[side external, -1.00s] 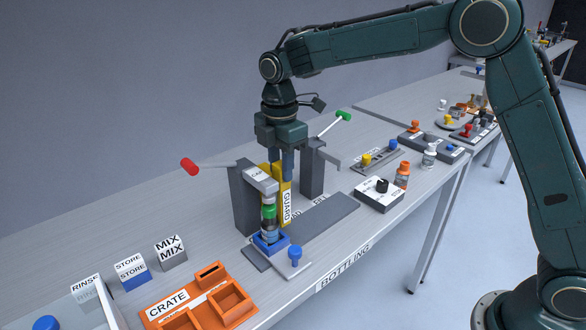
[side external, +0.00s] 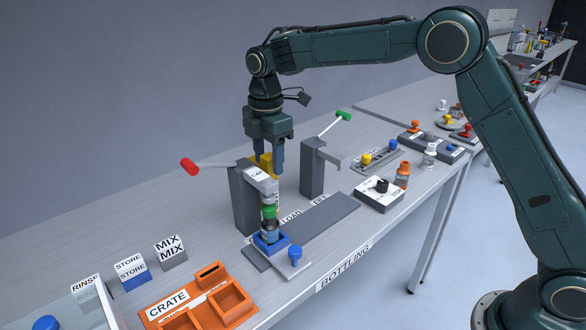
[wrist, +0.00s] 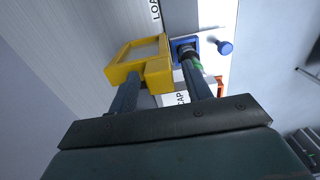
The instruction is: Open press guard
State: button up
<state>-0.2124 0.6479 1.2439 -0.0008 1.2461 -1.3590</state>
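The yellow press guard (side external: 266,161) shows partly behind the grey capping press (side external: 245,198), near the press post's upper part. In the wrist view it is a yellow frame (wrist: 121,70) with a block at its near corner. My gripper (wrist: 160,72) has its fingers spread on either side of that block, with visible gaps. In the side view my gripper (side external: 265,174) points down, fingers apart, at the guard. Most of the guard is hidden there by the press and fingers. A dark vial with a green band (side external: 269,212) stands in the blue holder (side external: 284,240) under the press head.
A red-handled lever (side external: 190,167) sticks out left of the press. A second grey post (side external: 312,170) with a green-handled lever stands right. The orange crate (side external: 240,308) is in front; a white box with a black knob (side external: 379,196) is at right. The back-left table is clear.

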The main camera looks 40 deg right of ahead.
jog(key=shift+r, duration=0.1)
notch_tip(320, 180, up, 14)
jog(key=shift+f, duration=0.2)
dwell(0.8)
dwell(0.4)
jog(key=s+d+r+m+t, duration=0.2)
jog(key=s+d+m, duration=0.25)
jog(key=s, duration=0.45)
jog(key=s+d+r+m+t, duration=0.1)
jog(key=s+d+r+m, duration=0.3)
jog(key=s, duration=0.6)
jog(key=s+d+f+m+t, duration=0.1)
jog(key=s+f+m, duration=0.3)
jog(key=s+f, duration=0.2)
jog(key=s+d+f+m+t, duration=0.1)
jog(key=s+f+m, duration=0.4)
jog(key=s, duration=0.6)
jog(key=shift+d+f+t, duration=0.3)
jog(key=shift+d+f, duration=0.05)
jog(key=shift+d, duration=0.2)
